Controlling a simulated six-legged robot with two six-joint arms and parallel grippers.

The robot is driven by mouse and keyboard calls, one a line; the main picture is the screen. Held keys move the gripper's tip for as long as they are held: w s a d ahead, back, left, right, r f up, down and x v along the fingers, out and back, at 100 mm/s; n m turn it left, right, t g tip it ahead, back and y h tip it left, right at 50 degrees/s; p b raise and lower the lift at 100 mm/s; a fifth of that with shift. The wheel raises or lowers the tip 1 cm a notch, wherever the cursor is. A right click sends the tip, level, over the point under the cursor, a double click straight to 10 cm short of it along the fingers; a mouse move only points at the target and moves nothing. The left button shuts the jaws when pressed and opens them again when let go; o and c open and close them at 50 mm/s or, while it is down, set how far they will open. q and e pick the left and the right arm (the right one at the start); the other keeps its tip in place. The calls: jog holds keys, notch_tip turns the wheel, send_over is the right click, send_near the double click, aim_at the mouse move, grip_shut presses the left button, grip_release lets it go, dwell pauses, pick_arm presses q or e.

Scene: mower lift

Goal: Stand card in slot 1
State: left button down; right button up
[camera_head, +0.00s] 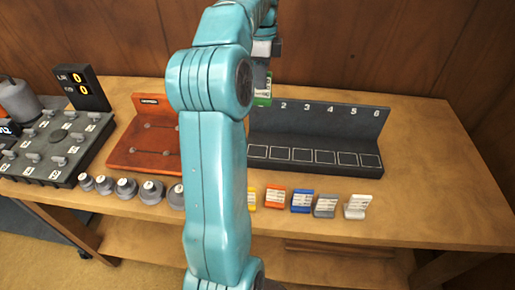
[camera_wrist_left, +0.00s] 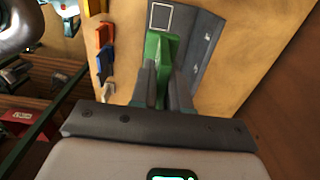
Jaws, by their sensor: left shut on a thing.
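A green card (camera_head: 263,98) is held at the upper middle of the head view, partly hidden by my arm. My left gripper (camera_head: 262,82) is shut on it, above the left end of the dark numbered rack (camera_head: 340,122). Numbers 2 to 6 show on the rack; slot 1 is hidden behind my arm in the head view. In the left wrist view the green card (camera_wrist_left: 161,48) stands between the fingers of my left gripper (camera_wrist_left: 165,86), with a white square outline of the rack (camera_wrist_left: 188,38) just beyond it. Whether the card touches the rack cannot be told. My right gripper is not in view.
Yellow (camera_head: 252,198), orange (camera_head: 275,198), blue (camera_head: 302,201), grey (camera_head: 325,206) and white (camera_head: 357,206) cards stand in front of the rack. Left are a red-brown board (camera_head: 145,155), several grey weights (camera_head: 126,188) and a dark panel with knobs (camera_head: 50,150). The table's right end is clear.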

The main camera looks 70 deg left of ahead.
pick_arm(q)
jog(key=f, duration=1.3)
jog(key=s+f+b, duration=0.1)
jog(key=f, duration=0.6)
jog(key=shift+a+f, duration=0.15)
jog(key=shift+a, duration=0.15)
jog(key=shift+d, duration=0.1)
jog(key=c, duration=1.5)
grip_release()
jog(key=shift+f, duration=0.1)
jog(key=o, duration=0.4)
jog(key=shift+w, duration=0.1)
